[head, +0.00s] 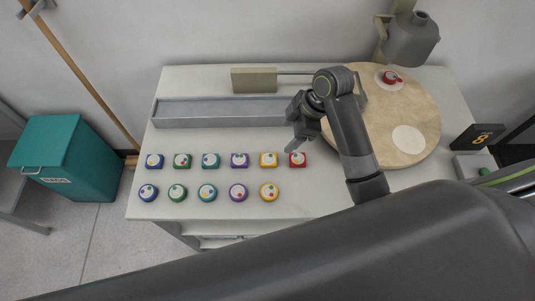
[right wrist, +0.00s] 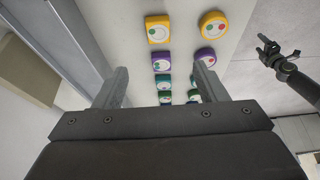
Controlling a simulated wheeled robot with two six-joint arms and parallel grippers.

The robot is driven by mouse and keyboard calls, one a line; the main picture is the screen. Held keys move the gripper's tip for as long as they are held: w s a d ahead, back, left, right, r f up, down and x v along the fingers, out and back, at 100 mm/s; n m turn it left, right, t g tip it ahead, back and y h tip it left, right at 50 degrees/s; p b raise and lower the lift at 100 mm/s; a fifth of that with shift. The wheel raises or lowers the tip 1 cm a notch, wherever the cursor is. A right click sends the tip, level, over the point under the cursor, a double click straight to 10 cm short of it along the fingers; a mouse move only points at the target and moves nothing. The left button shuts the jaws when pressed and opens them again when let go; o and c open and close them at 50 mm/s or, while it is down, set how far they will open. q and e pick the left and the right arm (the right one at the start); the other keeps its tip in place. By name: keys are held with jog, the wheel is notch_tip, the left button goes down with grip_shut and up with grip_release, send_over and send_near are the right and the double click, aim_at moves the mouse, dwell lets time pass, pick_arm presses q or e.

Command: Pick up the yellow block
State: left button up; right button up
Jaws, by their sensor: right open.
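A square yellow block (head: 268,159) with a white face and coloured dots lies in the back row on the table, left of the red block (head: 297,159). A round yellow block (head: 268,191) lies in the front row. My right gripper (head: 294,140) is open and empty above the table near the red block. In the right wrist view its fingers (right wrist: 160,80) are apart, and the square yellow block (right wrist: 159,29) and round yellow block (right wrist: 212,24) lie beyond them. A dark gripper, seemingly my left one (right wrist: 280,62), is over the floor at the right; its jaw state is unclear.
Several blue, green, teal and purple blocks (head: 208,160) fill both rows to the left. A grey channel (head: 218,112) runs behind them. A round wooden turntable (head: 425,125) stands right, carrying a red piece (head: 390,77). A teal bin (head: 75,155) stands on the floor.

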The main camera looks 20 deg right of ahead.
jog(key=x, duration=0.4)
jog(key=p, duration=0.1)
send_over(268, 159)
jog(key=d, duration=0.2)
jog(key=f, duration=0.5)
jog(key=shift+s, duration=0.3)
jog(key=shift+a+f+p, duration=0.1)
jog(key=shift+f+p, duration=0.2)
jog(key=shift+p, duration=0.05)
jog(key=p+x, duration=0.1)
jog(key=x, duration=0.2)
jog(key=shift+a+f, duration=0.1)
jog(key=shift+f, duration=0.5)
jog(key=shift+w+f, duration=0.1)
jog(key=shift+f, duration=0.05)
pick_arm(q)
jog(key=r, duration=0.1)
jog(key=s+r, duration=0.1)
jog(key=shift+s+r, duration=0.15)
jog(key=shift+r, duration=0.25)
pick_arm(e)
jog(key=shift+c, duration=0.4)
